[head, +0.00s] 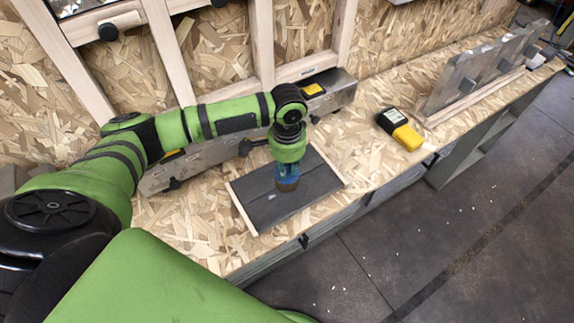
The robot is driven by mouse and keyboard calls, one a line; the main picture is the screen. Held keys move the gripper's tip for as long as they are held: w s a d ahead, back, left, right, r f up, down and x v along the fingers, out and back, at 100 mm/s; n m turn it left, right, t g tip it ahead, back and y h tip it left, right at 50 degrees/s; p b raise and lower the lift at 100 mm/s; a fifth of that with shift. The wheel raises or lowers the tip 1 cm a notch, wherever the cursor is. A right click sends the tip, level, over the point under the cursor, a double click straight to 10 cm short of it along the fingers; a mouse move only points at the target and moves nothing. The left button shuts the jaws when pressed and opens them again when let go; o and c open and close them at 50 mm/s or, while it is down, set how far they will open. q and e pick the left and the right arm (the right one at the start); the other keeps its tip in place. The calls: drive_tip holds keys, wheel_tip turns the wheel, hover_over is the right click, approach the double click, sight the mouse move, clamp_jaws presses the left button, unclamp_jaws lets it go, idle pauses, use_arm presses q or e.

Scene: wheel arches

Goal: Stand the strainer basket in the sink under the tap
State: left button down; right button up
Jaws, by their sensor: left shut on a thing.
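My left gripper (288,163) points straight down from its green wrist over a dark grey panel with pale wooden edges. It is shut on a small blue thing with a brownish lower end (287,185). The fingers and the held thing are small and overlap, so I cannot tell whether it is the strainer basket. Its lower end is over the dark panel (262,208); I cannot tell whether it touches. I see no clear sink or tap in the head view. My right gripper is not in view.
A long grey metal unit (217,146) with black knobs runs along the wall behind my gripper. A yellow and black handheld device (400,130) lies to the right. An upright metal plate (470,80) stands farther right. Bare chipboard bench top lies between them.

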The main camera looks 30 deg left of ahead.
use_arm(q)
drive_tip(key=c, duration=1.1)
unclamp_jaws()
drive_tip(key=shift+f, duration=0.15)
